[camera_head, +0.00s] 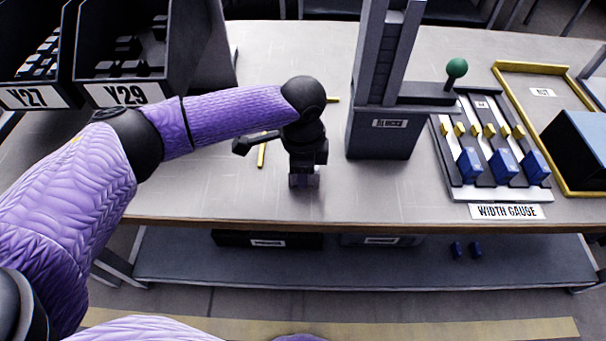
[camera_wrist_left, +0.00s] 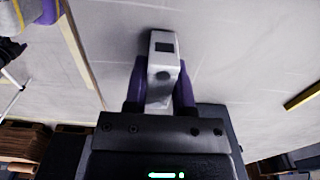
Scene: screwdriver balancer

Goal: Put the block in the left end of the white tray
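My left gripper (camera_head: 304,172) points down over the bench, left of the grey column. In the left wrist view its two purple fingers (camera_wrist_left: 159,88) stand on either side of a pale grey block (camera_wrist_left: 163,62) with a dark square on its end. The fingers look closed against the block's sides. In the head view the block is largely hidden by the gripper; only a small grey part shows low down. I cannot tell whether it touches the bench. No separate white tray can be made out with certainty. My right gripper is not in view.
A grey column (camera_head: 384,135) stands right of the gripper. The width gauge (camera_head: 500,195) holds blue blocks, with a green-knobbed lever (camera_head: 456,68) behind. A yellow-edged area (camera_head: 500,75) lies far right. Black bins (camera_head: 128,97) stand at back left.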

